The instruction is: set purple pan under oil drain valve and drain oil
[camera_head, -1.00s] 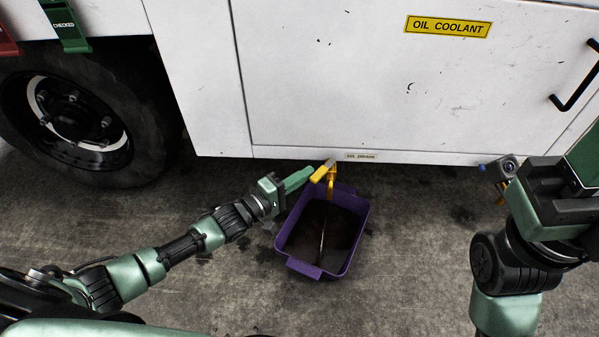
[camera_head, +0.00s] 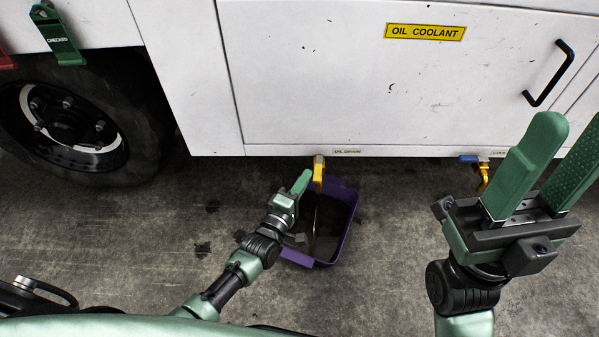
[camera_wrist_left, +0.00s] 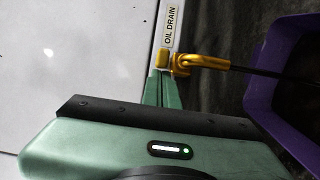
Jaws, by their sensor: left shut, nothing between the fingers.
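The purple pan (camera_head: 349,222) sits on the floor under the yellow oil drain valve (camera_head: 319,172), with dark liquid inside. A thin stream runs from the valve into the pan; it shows as a dark line from the spout (camera_wrist_left: 205,62) in the left wrist view. My left gripper (camera_head: 304,178) is shut and empty, its tips just left of the valve. In the left wrist view its fingertips (camera_wrist_left: 162,78) are close to the yellow handle (camera_wrist_left: 161,59); contact cannot be told. My right gripper (camera_head: 548,150) is open and empty at the right. My left arm hides part of the pan.
The white vehicle side has an OIL DRAIN label (camera_head: 347,152) above the valve. A second valve with a blue handle (camera_head: 473,158) hangs to the right. A black wheel (camera_head: 75,125) stands at the left. The floor between pan and right gripper is clear.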

